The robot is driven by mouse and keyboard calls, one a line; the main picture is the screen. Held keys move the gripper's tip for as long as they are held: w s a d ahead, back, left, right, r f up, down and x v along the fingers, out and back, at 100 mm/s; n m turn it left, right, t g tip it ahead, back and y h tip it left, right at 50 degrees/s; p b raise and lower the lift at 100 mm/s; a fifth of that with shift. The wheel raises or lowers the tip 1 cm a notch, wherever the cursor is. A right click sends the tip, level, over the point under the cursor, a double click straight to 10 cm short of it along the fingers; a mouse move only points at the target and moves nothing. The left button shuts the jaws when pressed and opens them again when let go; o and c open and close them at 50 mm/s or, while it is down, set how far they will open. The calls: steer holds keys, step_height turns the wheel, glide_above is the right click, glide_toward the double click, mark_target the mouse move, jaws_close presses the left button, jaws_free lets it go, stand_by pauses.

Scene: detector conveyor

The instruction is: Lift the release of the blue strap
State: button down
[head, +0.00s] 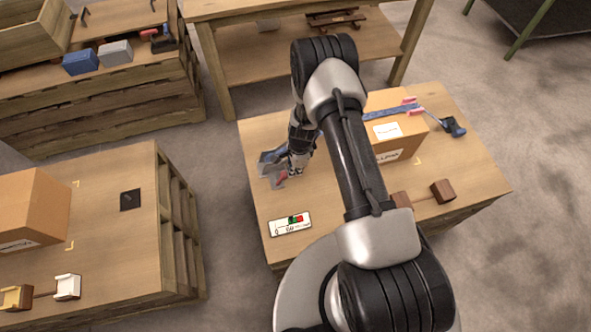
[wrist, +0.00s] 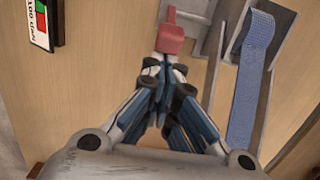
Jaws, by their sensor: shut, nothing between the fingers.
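In the wrist view the strap (wrist: 250,95) comes down to a grey metal bracket (wrist: 200,50), which the head view shows left of the box (head: 268,160). A red lever tip (wrist: 172,36) stands at the bracket; its red part also shows in the head view (head: 279,181). My gripper (wrist: 168,62) is shut and empty, its fingertips right at the red tip. I cannot tell whether they touch it. My arm hides the box's left part in the head view.
A white gauge card with red and green marks (head: 290,223) lies on the table in front of the bracket. Brown wooden blocks (head: 442,191) lie at the front right.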

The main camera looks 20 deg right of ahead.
mark_target(286, 174)
steer(key=shift+a+r, duration=0.15)
steer(key=shift+a, duration=0.05)
steer(key=shift+a+r+p, duration=0.3)
steer(key=shift+a+r, duration=0.1)
steer(key=shift+a, duration=0.2)
steer(key=shift+a+r+p, duration=0.25)
steer(key=shift+a+r, duration=0.1)
steer(key=shift+a, duration=0.2)
steer(key=shift+a+r, duration=0.25)
steer(key=shift+a, duration=0.9)
steer(key=shift+r, duration=0.1)
steer(key=shift+r+p, duration=0.75)
steer(key=shift+p, duration=0.05)
